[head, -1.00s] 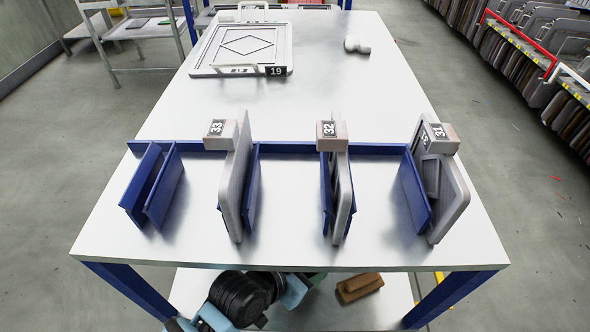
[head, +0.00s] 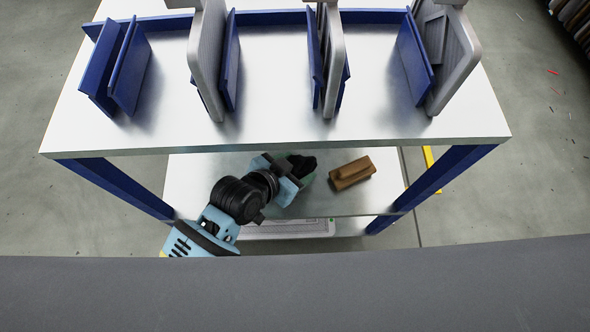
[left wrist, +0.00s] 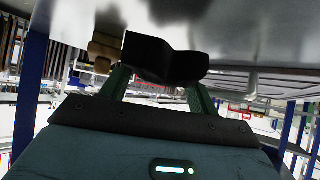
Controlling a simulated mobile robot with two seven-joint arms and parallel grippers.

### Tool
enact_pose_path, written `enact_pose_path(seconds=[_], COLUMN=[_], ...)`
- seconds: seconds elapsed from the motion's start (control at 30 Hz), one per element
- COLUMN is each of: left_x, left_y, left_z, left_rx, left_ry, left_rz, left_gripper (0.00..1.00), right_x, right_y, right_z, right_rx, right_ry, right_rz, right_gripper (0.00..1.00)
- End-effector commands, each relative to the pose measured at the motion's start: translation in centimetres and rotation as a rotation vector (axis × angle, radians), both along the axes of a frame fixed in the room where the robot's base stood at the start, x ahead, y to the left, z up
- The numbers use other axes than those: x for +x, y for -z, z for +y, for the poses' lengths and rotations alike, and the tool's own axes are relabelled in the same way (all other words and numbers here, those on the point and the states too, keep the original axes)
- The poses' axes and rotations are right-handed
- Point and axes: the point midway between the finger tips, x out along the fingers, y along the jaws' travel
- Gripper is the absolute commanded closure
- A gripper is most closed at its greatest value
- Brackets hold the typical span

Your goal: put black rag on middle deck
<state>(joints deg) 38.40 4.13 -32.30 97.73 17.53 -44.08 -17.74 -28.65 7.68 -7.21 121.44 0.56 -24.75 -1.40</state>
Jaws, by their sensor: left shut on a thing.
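The black rag (head: 303,163) is a small dark bundle at the tip of my left gripper (head: 297,172). In the left wrist view the rag (left wrist: 165,60) sits between the two green fingers, which are shut on it. My left arm reaches under the tabletop, over the middle deck (head: 200,182), a pale metal shelf below the top. The rag is over this deck, left of a brown wooden block. I cannot tell whether the rag touches the deck. My right gripper is not in view.
The brown block (head: 352,173) lies on the middle deck. The tabletop (head: 270,130) above carries blue dividers (head: 130,65) and grey upright plates (head: 208,60). Blue legs (head: 440,178) bound the deck at both sides. The deck's left part looks clear.

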Motion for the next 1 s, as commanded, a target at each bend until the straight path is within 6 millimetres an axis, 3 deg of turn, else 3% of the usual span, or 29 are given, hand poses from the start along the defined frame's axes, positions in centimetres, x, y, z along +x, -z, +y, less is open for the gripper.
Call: enact_pose_path(seconds=[0.03, 0.17, 0.57, 0.6, 0.73, 1.0], left_x=[-0.1, -0.1, 0.0, 0.0, 0.0, 0.0], left_y=[1.3, 2.8, 3.0, 3.0, 3.0, 2.9], left_z=[0.0, 0.0, 0.0, 0.0, 0.0, 0.0], left_rx=[0.002, 0.001, 0.001, 0.001, 0.001, 0.001], left_ry=[0.000, 0.000, 0.000, 0.000, 0.000, 0.000], left_rz=[0.006, 0.004, 0.001, 0.001, 0.001, 0.001], left_gripper=[0.65, 0.65, 0.65, 0.37, 0.20, 0.18], right_x=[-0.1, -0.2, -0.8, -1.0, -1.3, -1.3], right_y=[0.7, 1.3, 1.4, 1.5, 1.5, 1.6], right_z=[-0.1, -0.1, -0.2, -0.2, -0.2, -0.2], right_rx=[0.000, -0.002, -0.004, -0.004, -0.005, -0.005], right_ry=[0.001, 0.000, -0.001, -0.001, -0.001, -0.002], right_rz=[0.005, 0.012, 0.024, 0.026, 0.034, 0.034], right_gripper=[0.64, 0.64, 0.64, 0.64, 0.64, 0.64])
